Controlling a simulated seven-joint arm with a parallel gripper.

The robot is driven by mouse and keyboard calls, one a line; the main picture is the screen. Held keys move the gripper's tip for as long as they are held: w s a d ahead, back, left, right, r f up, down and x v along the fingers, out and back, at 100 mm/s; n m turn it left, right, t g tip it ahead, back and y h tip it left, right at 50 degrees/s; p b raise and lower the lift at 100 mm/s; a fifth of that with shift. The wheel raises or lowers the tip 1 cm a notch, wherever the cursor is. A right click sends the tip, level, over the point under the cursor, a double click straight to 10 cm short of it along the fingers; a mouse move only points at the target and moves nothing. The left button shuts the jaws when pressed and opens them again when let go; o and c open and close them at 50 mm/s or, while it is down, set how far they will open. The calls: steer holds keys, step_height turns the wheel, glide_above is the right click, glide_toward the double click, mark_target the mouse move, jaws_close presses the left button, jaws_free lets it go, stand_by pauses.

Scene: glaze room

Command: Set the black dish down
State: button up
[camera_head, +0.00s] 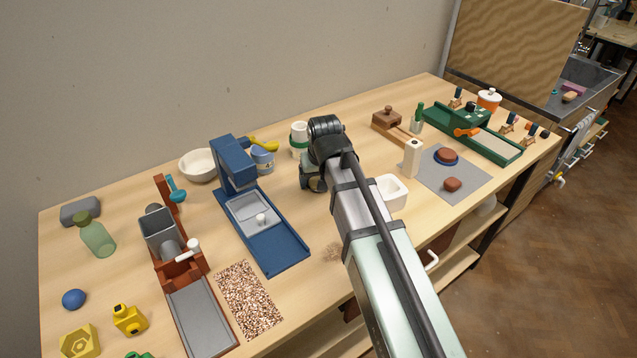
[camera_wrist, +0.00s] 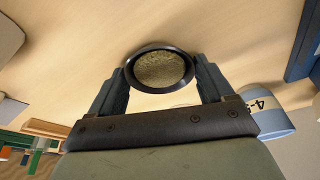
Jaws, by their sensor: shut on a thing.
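The black dish (camera_wrist: 185,72) shows in the wrist view as a round dark rim around a speckled olive-brown inside. My gripper (camera_wrist: 160,78) is shut on it, with one finger at each side of the dish. Pale table wood lies behind the dish; I cannot tell whether the dish touches it or hangs above it. In the head view my own arm hides the dish and the fingertips.
A white square bowl (camera_head: 392,192) and grey mat (camera_head: 462,190) lie right. Bare table shows between press and arm.

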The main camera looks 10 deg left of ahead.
step_height(320, 180, up, 22)
glide_above(136, 193)
steer(key=s, duration=0.1)
step_height(136, 193, down, 11)
steer(key=shift+d+f, duration=0.15)
steer(key=shift+f, duration=2.55)
steer(key=shift+d+f, duration=0.15)
steer(key=shift+f, duration=2.5)
steer(key=shift+f, duration=0.15)
steer(key=o, duration=1.1)
